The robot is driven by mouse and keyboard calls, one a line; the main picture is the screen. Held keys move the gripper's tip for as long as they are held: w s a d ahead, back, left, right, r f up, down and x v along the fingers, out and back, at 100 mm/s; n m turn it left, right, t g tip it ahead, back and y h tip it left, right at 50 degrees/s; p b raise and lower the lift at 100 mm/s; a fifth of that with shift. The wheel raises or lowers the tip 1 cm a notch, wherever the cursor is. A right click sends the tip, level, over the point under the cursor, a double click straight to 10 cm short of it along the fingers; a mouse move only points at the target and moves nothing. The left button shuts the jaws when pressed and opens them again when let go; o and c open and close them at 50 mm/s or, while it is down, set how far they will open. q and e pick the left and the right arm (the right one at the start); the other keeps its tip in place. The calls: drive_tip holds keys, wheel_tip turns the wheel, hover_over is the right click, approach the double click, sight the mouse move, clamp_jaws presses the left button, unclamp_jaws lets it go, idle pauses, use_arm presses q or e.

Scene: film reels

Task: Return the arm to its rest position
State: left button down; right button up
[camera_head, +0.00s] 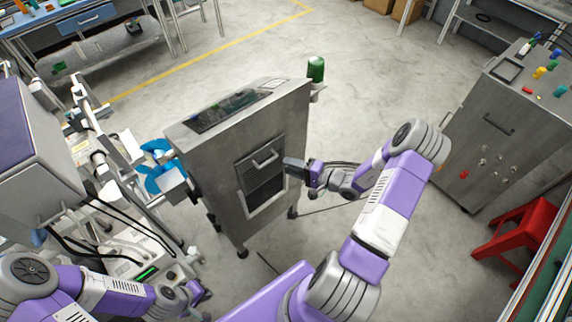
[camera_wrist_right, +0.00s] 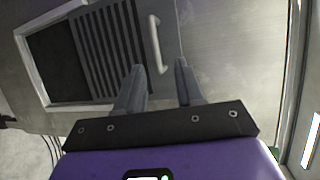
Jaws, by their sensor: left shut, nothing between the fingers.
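My right arm (camera_head: 383,205), purple and white, reaches up from the bottom of the head view and bends back left toward the metal cabinet. My right gripper (camera_head: 290,165) is at the cabinet's front, close to the drawer handle (camera_head: 265,159). In the right wrist view its two fingers (camera_wrist_right: 159,75) stand apart with nothing between them, beside the handle (camera_wrist_right: 157,45). I cannot tell whether a finger touches the handle. My left arm (camera_head: 95,303) lies low at the left, and my left gripper (camera_head: 197,292) is shut and empty near the bottom edge, small in view.
The metal cabinet (camera_head: 215,160) stands in the middle, with a green cylinder (camera_head: 316,69) at its far corner. Machinery with blue reels (camera_head: 160,170) is at the left. A grey console (camera_head: 510,130) and red stool (camera_head: 515,235) are at the right. Open floor (camera_head: 430,250) lies between.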

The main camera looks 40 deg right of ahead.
idle(0.4)
drive_tip(key=s+a+f+n+g+h+b, duration=0.1)
drive_tip(key=s+a+f+n+g, duration=0.4)
drive_tip(key=a, duration=0.7)
drive_tip(key=s+a+f+n+g+h+b, duration=0.2)
drive_tip(key=s+a+f+n+g, duration=0.3)
drive_tip(key=s+a+f+g, duration=0.3)
drive_tip(key=s+a+f, duration=0.2)
drive_tip(key=a+f, duration=0.1)
drive_tip(key=a, duration=0.1)
drive_tip(key=shift+a+f+n+g, duration=0.2)
drive_tip(key=shift+n+g, duration=0.1)
drive_tip(key=shift+n, duration=0.1)
